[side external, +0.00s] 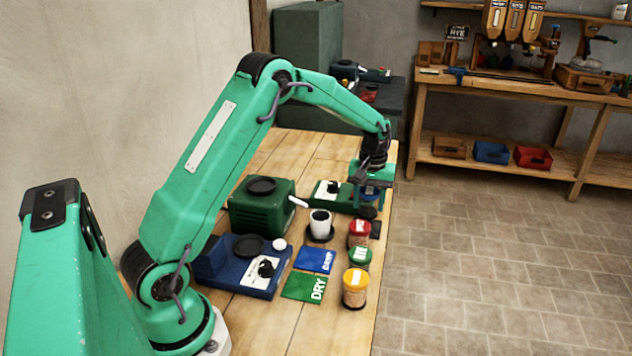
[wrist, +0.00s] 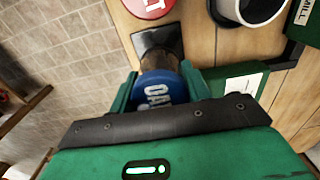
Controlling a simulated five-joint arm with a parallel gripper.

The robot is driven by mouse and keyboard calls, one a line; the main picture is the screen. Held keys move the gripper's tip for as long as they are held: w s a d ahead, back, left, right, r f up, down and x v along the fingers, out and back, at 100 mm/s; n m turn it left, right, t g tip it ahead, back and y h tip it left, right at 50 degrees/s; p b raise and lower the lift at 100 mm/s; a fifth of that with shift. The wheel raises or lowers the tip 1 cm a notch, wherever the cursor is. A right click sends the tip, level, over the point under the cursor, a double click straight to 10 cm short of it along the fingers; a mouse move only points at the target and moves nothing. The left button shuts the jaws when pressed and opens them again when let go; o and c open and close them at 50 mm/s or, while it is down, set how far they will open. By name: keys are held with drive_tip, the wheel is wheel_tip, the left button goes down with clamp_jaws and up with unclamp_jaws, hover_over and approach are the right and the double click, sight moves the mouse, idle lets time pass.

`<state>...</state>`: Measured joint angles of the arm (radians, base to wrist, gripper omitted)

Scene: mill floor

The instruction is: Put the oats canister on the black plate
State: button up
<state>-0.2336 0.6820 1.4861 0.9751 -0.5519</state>
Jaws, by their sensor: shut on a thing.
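The oats canister has a blue lid lettered "OA…" (wrist: 160,88) and a brownish body (wrist: 160,67); in the side view its blue part (side external: 370,191) shows between my fingers. My gripper (wrist: 158,92) is shut on it at the lid end. A small black square plate (wrist: 158,38) lies on the wooden table just beyond the canister in the wrist view. In the side view the plate (side external: 376,228) is near the table's right edge, just in front of my gripper (side external: 370,188). I cannot tell whether the canister's base touches anything.
Red-lidded (side external: 359,232), green-lidded (side external: 360,257) and yellow-lidded (side external: 356,288) canisters stand along the right edge. A white mug (side external: 320,222) stands left of the plate. Green (side external: 262,205) and blue (side external: 240,265) machines carry black round pans. Green "DRY" (side external: 305,287) and blue (side external: 315,260) mats lie between.

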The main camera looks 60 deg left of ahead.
sight(368, 212)
drive_tip(key=shift+f, duration=2)
drive_tip(key=shift+f, duration=0.1)
drive_tip(key=o, duration=1.1)
wheel_tip(368, 212, up, 12)
drive_tip(key=shift+r, duration=0.1)
